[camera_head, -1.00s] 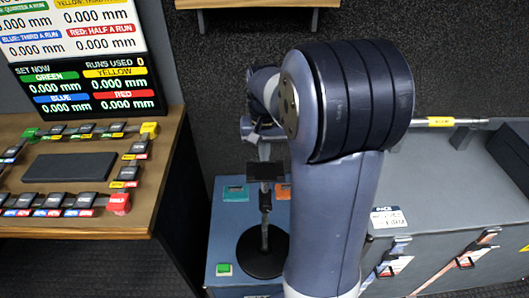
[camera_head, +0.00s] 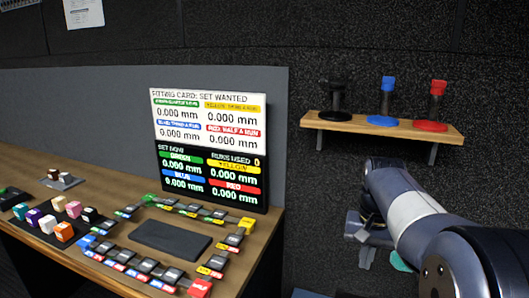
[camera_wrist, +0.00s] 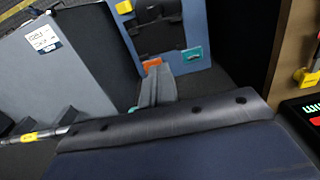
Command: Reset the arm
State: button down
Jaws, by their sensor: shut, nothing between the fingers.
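My gripper (camera_wrist: 158,76) shows in the wrist view as two grey fingers lying together, with nothing between them. In the head view my arm is at the lower right, and my gripper (camera_head: 366,246) is partly visible left of the forearm, in front of the dark wall. In the wrist view the fingers appear over the blue-grey panel (camera_wrist: 203,78) with orange and teal patches; I cannot tell the distance between them.
A wooden bench (camera_head: 232,262) at left carries a fitting card display (camera_head: 209,150), a ring of labelled blocks around a dark pad (camera_head: 171,238), and coloured cubes (camera_head: 65,232). A wall shelf (camera_head: 385,129) holds black, blue and red stands. A grey cabinet (camera_wrist: 62,68) shows in the wrist view.

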notch_tip(320, 180, down, 12)
jog(key=shift+f+b, duration=0.1)
jog(key=shift+b, duration=1)
jog(key=shift+f+b, duration=0.7)
jog(key=shift+f, duration=0.1)
jog(key=shift+s, duration=0.1)
